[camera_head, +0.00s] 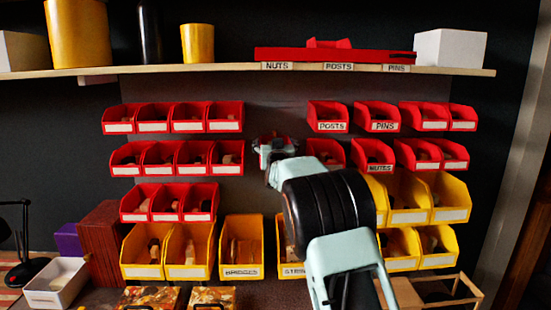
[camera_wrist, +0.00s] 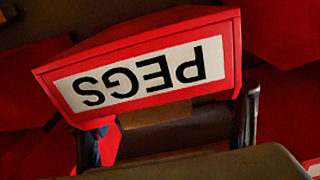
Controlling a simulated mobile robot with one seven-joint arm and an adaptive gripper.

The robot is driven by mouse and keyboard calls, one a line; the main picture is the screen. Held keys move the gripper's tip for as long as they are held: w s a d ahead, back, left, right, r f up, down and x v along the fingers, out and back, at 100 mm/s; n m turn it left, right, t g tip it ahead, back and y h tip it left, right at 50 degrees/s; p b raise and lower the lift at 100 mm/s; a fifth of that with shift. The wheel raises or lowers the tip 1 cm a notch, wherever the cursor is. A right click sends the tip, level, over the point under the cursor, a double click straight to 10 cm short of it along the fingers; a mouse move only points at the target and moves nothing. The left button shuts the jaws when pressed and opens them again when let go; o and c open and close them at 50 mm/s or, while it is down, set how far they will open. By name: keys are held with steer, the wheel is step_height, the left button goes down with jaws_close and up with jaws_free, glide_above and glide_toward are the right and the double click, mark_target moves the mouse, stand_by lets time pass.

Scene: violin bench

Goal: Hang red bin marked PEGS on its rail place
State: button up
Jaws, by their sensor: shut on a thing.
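The red bin marked PEGS (camera_wrist: 150,68) fills much of the wrist view, with its white label upside down there. My gripper (camera_wrist: 168,130) is shut on it, one finger at each side. In the head view my gripper (camera_head: 278,150) is in front of the dark wall panel, in the gap between the left and right groups of red bins. Only a little red shows around the fingers there, and the bin is mostly hidden. The rail behind the gripper is hard to make out.
Red bins marked POSTS (camera_head: 328,116) and PINS (camera_head: 377,116) hang just right of the gap, with NUTS (camera_head: 373,153) below. Several unmarked red bins (camera_head: 173,118) hang at left. Yellow bins (camera_head: 240,247) sit lower. A wooden shelf (camera_head: 215,70) runs above.

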steer(key=shift+f+b, duration=0.7)
steer(key=shift+f, duration=0.15)
stand_by(0.5)
steer(key=o, duration=1.4)
steer(key=shift+c, duration=0.2)
steer(key=shift+s, duration=0.2)
